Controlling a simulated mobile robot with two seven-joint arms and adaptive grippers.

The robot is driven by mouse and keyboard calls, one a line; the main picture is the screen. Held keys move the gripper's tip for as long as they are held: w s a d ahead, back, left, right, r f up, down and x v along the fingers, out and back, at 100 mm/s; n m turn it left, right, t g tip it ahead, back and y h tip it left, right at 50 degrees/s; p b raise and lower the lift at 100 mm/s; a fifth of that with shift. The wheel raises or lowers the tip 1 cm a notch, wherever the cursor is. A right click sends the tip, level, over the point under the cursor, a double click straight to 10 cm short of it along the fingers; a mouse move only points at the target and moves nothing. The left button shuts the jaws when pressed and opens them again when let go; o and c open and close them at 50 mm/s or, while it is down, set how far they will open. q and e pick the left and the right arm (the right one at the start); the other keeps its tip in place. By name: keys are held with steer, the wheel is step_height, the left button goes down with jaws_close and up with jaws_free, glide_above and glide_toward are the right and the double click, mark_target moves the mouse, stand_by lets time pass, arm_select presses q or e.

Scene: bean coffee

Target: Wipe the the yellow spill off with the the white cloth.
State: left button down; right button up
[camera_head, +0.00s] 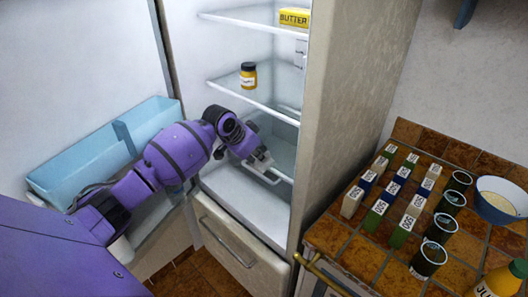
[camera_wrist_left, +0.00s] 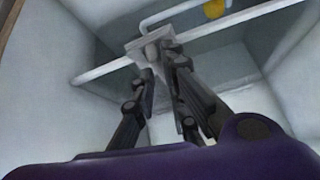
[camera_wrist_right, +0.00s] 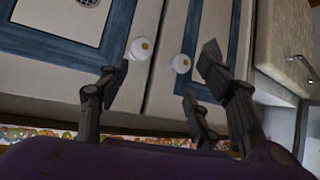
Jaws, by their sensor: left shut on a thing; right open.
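My left gripper (camera_head: 262,163) reaches into the open fridge, below the shelf with the jar. It is shut on a small pale piece that looks like the white cloth (camera_wrist_left: 143,46); in the left wrist view it shows at the fingertips. A yellow patch (camera_wrist_left: 215,9) shows at the top of that view; I cannot tell whether it is the spill or the jar. No yellow spill is clear in the head view. My right gripper (camera_wrist_right: 164,62) is open and empty in front of cabinet doors, outside the head view.
Fridge shelves (camera_head: 255,96) surround my left arm, with a mustard-coloured jar (camera_head: 248,75) and a butter box (camera_head: 294,17) above. A blue door bin (camera_head: 75,165) is at left. The tiled counter (camera_head: 335,240) holds small cartons, dark glasses, a bowl (camera_head: 499,203) and a juice bottle (camera_head: 503,281).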

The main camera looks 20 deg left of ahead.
arm_select(q)
steer(key=s+a+r, duration=0.1)
steer(key=s+a, duration=0.2)
steer(key=s, duration=0.7)
steer(key=shift+s+a+r, duration=0.15)
steer(key=shift+a+r, duration=0.05)
steer(key=shift+a, duration=0.15)
stand_by(0.3)
steer(key=s+d+r+m+h, duration=0.1)
steer(key=s+d+r, duration=0.3)
steer(key=d, duration=0.4)
steer(key=s+d+r+m+g+h, duration=0.1)
steer(key=s+d+r+m, duration=0.2)
steer(key=s+d+r, duration=0.2)
steer(key=d+r, duration=0.2)
steer(key=d, duration=0.2)
steer(key=shift+s+r+m, duration=0.15)
steer(key=shift+m, duration=0.15)
arm_select(e)
steer(key=s+a+f+g, duration=0.1)
steer(key=s+f, duration=0.3)
steer(key=shift+s+a+f+g, duration=0.2)
steer(key=shift+s+a+g, duration=0.05)
steer(key=shift+a+g, duration=0.05)
